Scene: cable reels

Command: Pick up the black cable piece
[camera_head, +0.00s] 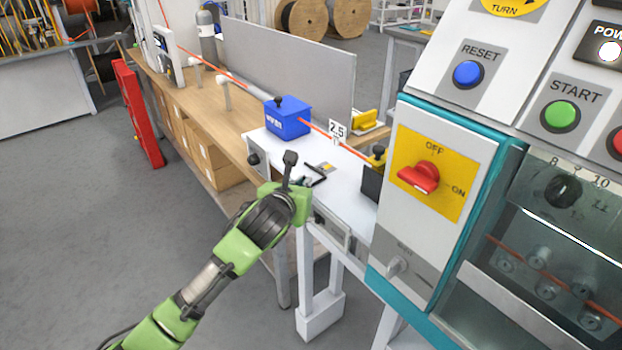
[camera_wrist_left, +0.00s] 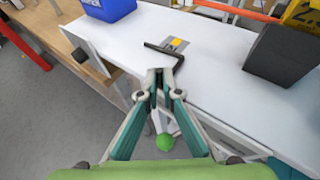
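A thin black bent piece (camera_head: 316,174), which looks like the black cable piece, lies on the white bench top (camera_head: 345,185) beside a small grey and yellow label. In the left wrist view the piece (camera_wrist_left: 178,54) forms an L just beyond the fingertips. My left gripper (camera_head: 290,157) is at the front edge of the bench, left of the piece. In the left wrist view its fingers (camera_wrist_left: 159,73) come together at the tips, with nothing seen held between them. My right gripper is not in view.
A blue box (camera_head: 288,117) stands behind the piece, with an orange cable (camera_head: 335,137) running past. A black block with a yellow top (camera_head: 374,175) stands to its right. The control panel (camera_head: 435,180) fills the right side. Bare white surface surrounds the piece.

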